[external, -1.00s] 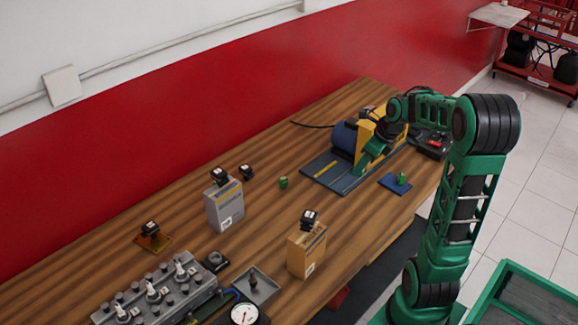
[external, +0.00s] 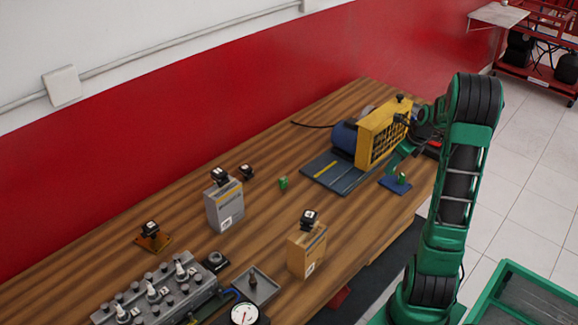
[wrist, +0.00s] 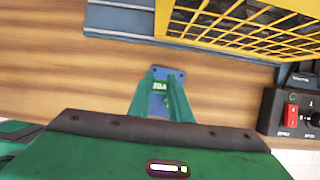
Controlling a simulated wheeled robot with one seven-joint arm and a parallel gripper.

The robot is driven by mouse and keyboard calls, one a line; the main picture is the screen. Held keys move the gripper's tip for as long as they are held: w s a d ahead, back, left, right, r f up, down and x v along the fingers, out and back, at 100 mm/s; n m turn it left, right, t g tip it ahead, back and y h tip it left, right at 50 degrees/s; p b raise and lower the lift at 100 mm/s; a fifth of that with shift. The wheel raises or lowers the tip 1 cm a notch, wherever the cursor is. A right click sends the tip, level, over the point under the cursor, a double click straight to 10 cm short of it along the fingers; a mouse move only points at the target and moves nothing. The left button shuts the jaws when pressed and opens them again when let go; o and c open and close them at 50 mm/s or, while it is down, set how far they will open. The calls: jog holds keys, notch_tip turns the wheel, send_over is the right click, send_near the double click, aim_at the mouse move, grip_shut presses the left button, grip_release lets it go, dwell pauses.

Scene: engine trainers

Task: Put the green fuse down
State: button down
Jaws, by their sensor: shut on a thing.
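In the wrist view, my gripper (wrist: 162,103) is shut on the green fuse (wrist: 160,87), whose pale lettering shows between the fingers. A blue plate (wrist: 181,71) lies under and behind the fingertips. In the external view, my gripper (external: 391,168) points down beside the blue plate (external: 391,187). A small green piece (external: 402,178) stands on that plate. The fingers partly hide the held fuse, and I cannot tell whether it touches the plate. Another small green block (external: 283,183) stands apart on the bench.
A yellow mesh guard (external: 384,132) stands on a dark base (external: 340,178) just left of my arm. A control box with a red switch (wrist: 291,115) is at the right in the wrist view. Grey (external: 225,207) and orange (external: 307,252) boxes stand farther left. Bare wood lies between.

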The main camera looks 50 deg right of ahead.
aim_at(400, 171)
jog(key=shift+d+f, duration=0.1)
jog(key=shift+f, duration=2)
jog(key=c, duration=1.9)
grip_release()
jog(key=shift+f, duration=0.1)
jog(key=v, duration=1.2)
jog(key=s+a+f+n+g, duration=0.1)
jog(key=s+a+n, duration=0.5)
jog(key=a+n, duration=0.6)
jog(key=s+a+f+n+g, duration=0.2)
jog(key=s+a+n, duration=0.5)
jog(key=a+n, duration=0.6)
jog(key=n+g, duration=0.1)
jog(key=n, duration=0.3)
jog(key=shift+s+a+f+n, duration=0.15)
jog(key=shift+a+f+n, duration=0.05)
jog(key=shift+n, duration=0.1)
